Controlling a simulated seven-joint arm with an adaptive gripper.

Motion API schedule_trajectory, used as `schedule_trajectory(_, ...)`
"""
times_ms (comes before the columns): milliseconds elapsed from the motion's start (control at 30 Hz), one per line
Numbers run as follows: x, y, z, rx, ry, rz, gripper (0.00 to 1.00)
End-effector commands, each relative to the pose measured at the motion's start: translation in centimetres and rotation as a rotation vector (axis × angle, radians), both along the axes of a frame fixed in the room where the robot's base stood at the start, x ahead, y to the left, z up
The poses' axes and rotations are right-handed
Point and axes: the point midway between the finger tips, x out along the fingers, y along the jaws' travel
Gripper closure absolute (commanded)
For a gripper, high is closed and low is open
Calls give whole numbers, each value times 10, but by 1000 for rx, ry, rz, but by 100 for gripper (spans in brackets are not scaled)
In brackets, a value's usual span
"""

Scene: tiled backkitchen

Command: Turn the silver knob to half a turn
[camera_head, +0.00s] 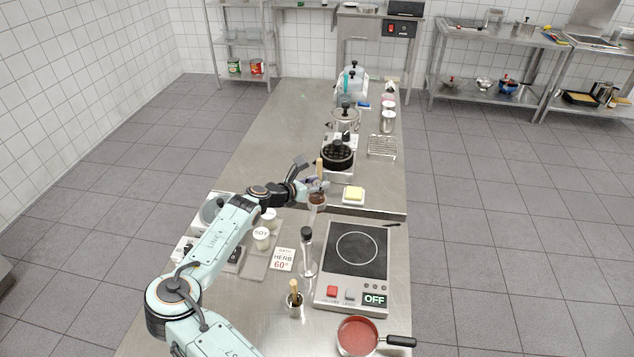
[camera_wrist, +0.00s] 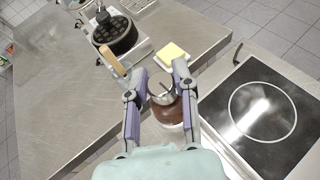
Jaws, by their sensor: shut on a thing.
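My gripper (camera_head: 317,186) is at the middle of the steel counter, at a brown jar (camera_head: 317,199) with a clear lower part. In the wrist view my gripper (camera_wrist: 154,76) has its two fingers on either side of a silver round piece (camera_wrist: 161,88) on top of the brown jar (camera_wrist: 168,110), and is shut on it. A thin dark bar shows on this silver piece. The fingers hide part of its sides. A small grey control (camera_head: 350,295) sits on the hob's front panel beside a red button (camera_head: 332,291), well away from my gripper.
A wooden handle (camera_wrist: 116,63) stands close to the left finger. Behind are a butter dish (camera_head: 353,196) and a waffle iron (camera_head: 337,156). The hob (camera_head: 352,265), showing OFF, lies to the right. A tall bottle (camera_head: 306,252) stands in front.

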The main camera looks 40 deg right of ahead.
Motion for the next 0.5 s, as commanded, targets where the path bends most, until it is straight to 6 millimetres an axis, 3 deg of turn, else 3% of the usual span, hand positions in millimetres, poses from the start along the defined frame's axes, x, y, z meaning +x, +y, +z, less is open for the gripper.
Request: schedule_trajectory(500, 1, 0, 0, -1, -2, -45, 100)
